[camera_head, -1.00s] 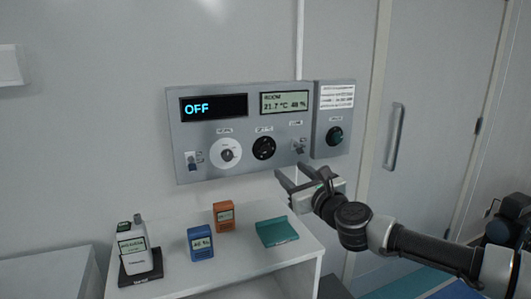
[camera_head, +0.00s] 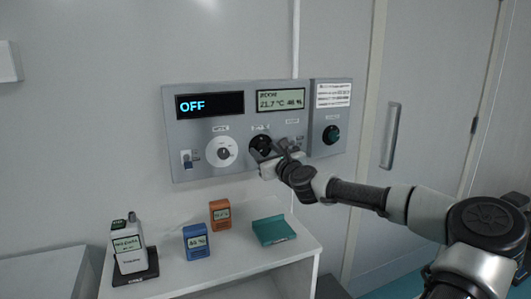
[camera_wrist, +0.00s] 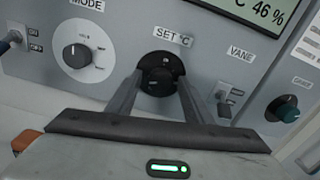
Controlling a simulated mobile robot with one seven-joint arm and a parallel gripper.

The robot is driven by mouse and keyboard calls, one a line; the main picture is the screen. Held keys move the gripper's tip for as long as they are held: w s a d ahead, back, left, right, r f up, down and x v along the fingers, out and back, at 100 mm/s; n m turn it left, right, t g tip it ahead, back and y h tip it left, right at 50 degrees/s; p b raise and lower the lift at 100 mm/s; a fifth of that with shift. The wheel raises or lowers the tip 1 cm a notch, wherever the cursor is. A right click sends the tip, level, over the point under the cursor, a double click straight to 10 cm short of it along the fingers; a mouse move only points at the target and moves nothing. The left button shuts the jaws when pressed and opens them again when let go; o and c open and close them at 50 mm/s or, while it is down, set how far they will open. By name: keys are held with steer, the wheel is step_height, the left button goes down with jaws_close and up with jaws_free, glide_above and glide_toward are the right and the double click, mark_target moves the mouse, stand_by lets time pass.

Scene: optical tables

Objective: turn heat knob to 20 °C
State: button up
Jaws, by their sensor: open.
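The black set-temperature knob (camera_head: 261,146) is in the middle of the grey wall panel (camera_head: 180,145). In the wrist view this knob (camera_wrist: 157,80) sits under the label "SET °C". My gripper (camera_head: 272,154) is at the panel, in front of the knob. In the wrist view my gripper's two fingers (camera_wrist: 160,82) are open, one on each side of the knob. I cannot tell whether they touch it. The dark display (camera_head: 210,105) reads "OFF". The room display (camera_head: 281,101) reads about 21.7 °C and 46 %.
The white-ringed MODE knob (camera_head: 222,152) is left of the set knob. The VANE switch (camera_wrist: 224,103) and a green knob (camera_head: 332,134) are to the right. A shelf (camera_head: 200,273) below holds a blue device (camera_head: 197,242), an orange device (camera_head: 220,213) and a teal tray (camera_head: 272,230).

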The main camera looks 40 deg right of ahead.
steer(key=c, duration=1.1)
steer(key=shift+o, duration=0.2)
